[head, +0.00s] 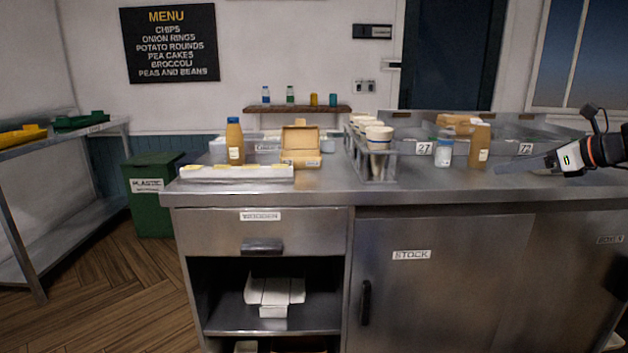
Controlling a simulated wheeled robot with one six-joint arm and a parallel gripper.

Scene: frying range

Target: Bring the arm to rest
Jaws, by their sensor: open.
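My gripper (525,163) enters from the right edge, above the right end of the steel counter (330,195). Its pale grey jaws point left, and it is open. I see nothing held between the jaws. The rest of my arm runs out of the picture on the right.
A green plastic bin (152,205) and a side shelf (75,140) are left. The counter's front strip is clear.

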